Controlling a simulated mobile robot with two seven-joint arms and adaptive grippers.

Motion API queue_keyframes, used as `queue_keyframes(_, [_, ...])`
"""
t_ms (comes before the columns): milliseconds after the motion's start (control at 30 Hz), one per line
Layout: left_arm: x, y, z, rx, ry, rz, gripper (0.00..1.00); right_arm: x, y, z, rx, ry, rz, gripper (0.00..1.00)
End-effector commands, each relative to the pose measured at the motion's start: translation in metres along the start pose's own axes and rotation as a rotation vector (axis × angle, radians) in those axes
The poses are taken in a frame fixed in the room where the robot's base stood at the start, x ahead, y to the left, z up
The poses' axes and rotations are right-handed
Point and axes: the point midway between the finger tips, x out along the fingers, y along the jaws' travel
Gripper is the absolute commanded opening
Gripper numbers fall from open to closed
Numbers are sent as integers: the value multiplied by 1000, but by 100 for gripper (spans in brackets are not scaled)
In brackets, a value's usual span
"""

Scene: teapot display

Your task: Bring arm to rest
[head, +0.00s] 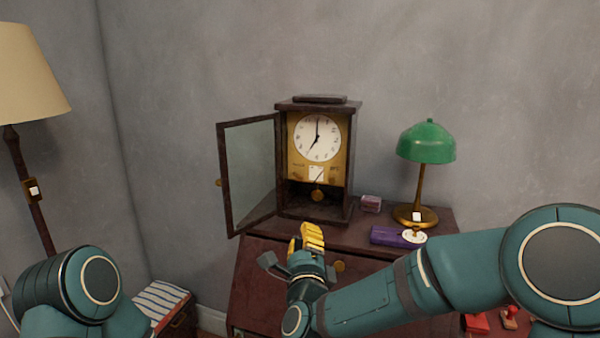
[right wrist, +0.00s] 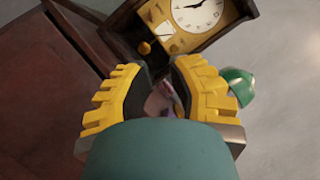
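My right arm reaches in from the right in the head view. In the right wrist view the yellow fingers (right wrist: 158,75) stand apart. A blurred pinkish and purple patch shows in the gap, seemingly things on the cabinet beyond, and nothing appears held. Only a rounded upper part of my left arm (head: 85,285) shows at lower left in the head view; its gripper is out of view.
The clock (head: 317,138) stands on the cabinet (head: 262,262) with its glass door (head: 250,175) swung open leftward. A small box (head: 371,203), purple case (head: 395,237) and green lamp (head: 427,145) are to its right. A floor lamp (head: 25,80) and striped cloth (head: 160,300) are left.

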Motion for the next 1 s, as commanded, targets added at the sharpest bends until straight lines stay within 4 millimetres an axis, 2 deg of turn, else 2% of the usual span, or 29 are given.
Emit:
queue_keyframes(33, [0, 0, 0, 0, 0, 0, 66, -4, 29, -20, -107, 4, 93, 18])
queue_keyframes(167, [0, 0, 0, 0, 1, 0, 66, -24, 92, -60, -364, -32, 319, 18])
queue_keyframes(267, [0, 0, -1, 0, 1, 0, 66, -50, 139, -95, -555, -89, 505, 18])
queue_keyframes(367, [0, 0, 0, 0, 1, 0, 66, -88, 183, -130, -736, -184, 701, 18])
queue_keyframes(500, [0, 0, 0, 0, 0, 0, 66, -157, 233, -176, -948, -377, 972, 18])
queue_keyframes(600, [0, 0, 0, 0, 0, 0, 66, -212, 258, -203, -1051, -548, 1144, 18])
queue_keyframes(700, [0, 0, 0, 0, 0, 0, 66, -260, 271, -221, -1113, -719, 1271, 18])
queue_keyframes(800, [0, 0, 0, 0, 0, 0, 66, -296, 276, -232, -1139, -858, 1352, 18])
queue_keyframes(900, [0, 0, 0, 0, 0, 0, 66, -317, 278, -237, -1149, -944, 1391, 18])
queue_keyframes(1000, [0, 0, 0, 0, 0, 0, 66, -325, 278, -238, -1152, -978, 1405, 18])
